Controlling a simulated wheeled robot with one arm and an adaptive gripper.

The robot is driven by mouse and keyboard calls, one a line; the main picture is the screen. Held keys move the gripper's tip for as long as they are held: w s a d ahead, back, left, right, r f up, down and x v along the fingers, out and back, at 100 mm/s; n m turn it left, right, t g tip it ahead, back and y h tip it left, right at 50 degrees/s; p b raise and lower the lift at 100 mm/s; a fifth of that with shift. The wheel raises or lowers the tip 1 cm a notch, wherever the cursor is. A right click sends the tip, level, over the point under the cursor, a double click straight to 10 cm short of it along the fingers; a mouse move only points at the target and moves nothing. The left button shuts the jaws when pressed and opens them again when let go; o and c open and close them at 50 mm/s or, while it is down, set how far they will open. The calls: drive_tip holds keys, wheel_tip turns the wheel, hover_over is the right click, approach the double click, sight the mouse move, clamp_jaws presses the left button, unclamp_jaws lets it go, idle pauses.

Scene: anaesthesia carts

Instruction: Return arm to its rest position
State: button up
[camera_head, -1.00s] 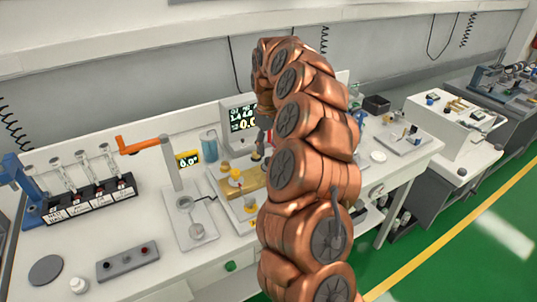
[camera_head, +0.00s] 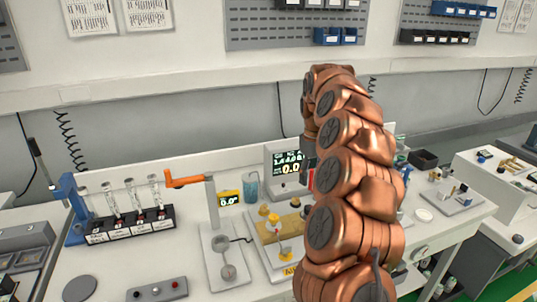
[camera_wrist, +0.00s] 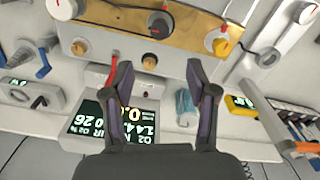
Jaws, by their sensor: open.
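My copper-coloured arm (camera_head: 352,190) rises from the bottom edge of the head view and arches up and away over the workbench. Its far end bends down in front of a monitor. My gripper (camera_wrist: 160,72) shows in the wrist view with its two dark fingers spread apart and nothing between them. In the head view the gripper is mostly hidden behind my arm.
A lit monitor (camera_head: 287,165) stands behind my arm. To the left are an orange-handled post (camera_head: 186,180), a rack of tubes (camera_head: 130,226) and a blue stand (camera_head: 70,205). Pegboards (camera_head: 290,32) hang above. A second bench (camera_head: 500,190) stands at the right.

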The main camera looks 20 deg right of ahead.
drive_tip(key=shift+a, duration=0.1)
drive_tip(key=s+a+r+n, duration=0.1)
drive_tip(key=s+a+r, duration=0.1)
drive_tip(key=s+a, duration=0.55)
drive_tip(key=s+a+r, duration=0.2)
drive_tip(key=s+a, duration=0.2)
drive_tip(key=a, duration=0.6)
drive_tip(key=s+a+f+m, duration=0.1)
drive_tip(key=s+a+f, duration=0.1)
drive_tip(key=s, duration=0.7)
drive_tip(key=s+a+f+m+g, duration=0.1)
drive_tip(key=s+a+f, duration=0.1)
drive_tip(key=s, duration=0.6)
drive_tip(key=s+a+f+m, duration=0.1)
drive_tip(key=s+f, duration=0.3)
drive_tip(key=s, duration=0.5)
drive_tip(key=shift+s+a+f+g, duration=0.15)
drive_tip(key=shift+s+a+g, duration=0.25)
drive_tip(key=shift+a, duration=0.3)
